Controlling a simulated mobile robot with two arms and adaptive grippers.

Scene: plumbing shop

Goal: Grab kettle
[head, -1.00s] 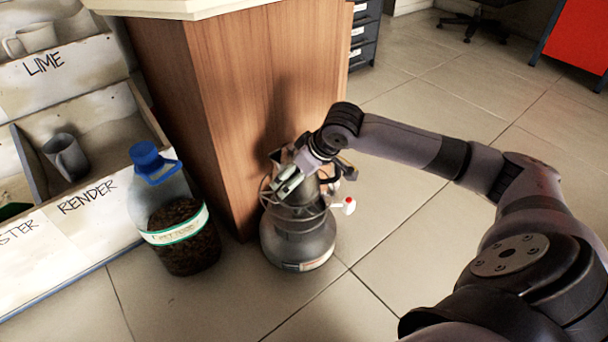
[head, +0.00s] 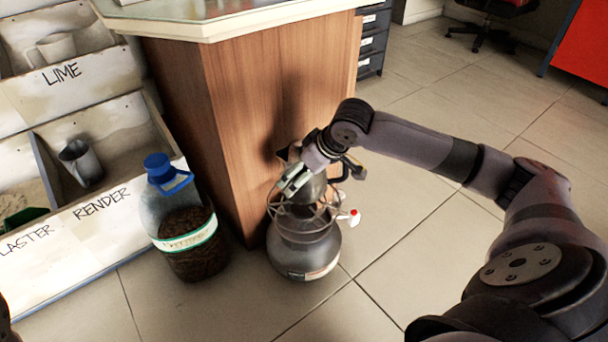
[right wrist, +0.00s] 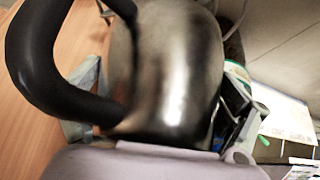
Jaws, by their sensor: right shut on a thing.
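The kettle (head: 312,188) is a grey metal vessel with a black handle. In the head view it is at the top of a rounded grey gas bottle (head: 305,258) with a wire ring. My right gripper (head: 295,186) reaches it from above and is shut on it, partly hiding it. In the right wrist view the shiny kettle body (right wrist: 175,70) lies between the pale fingers, and the black handle (right wrist: 45,75) curves at the left. I cannot tell whether the kettle still touches the stand. My left gripper is out of view.
A wooden counter (head: 225,120) stands right behind the kettle. The tiled floor (head: 400,250) to the right is clear.

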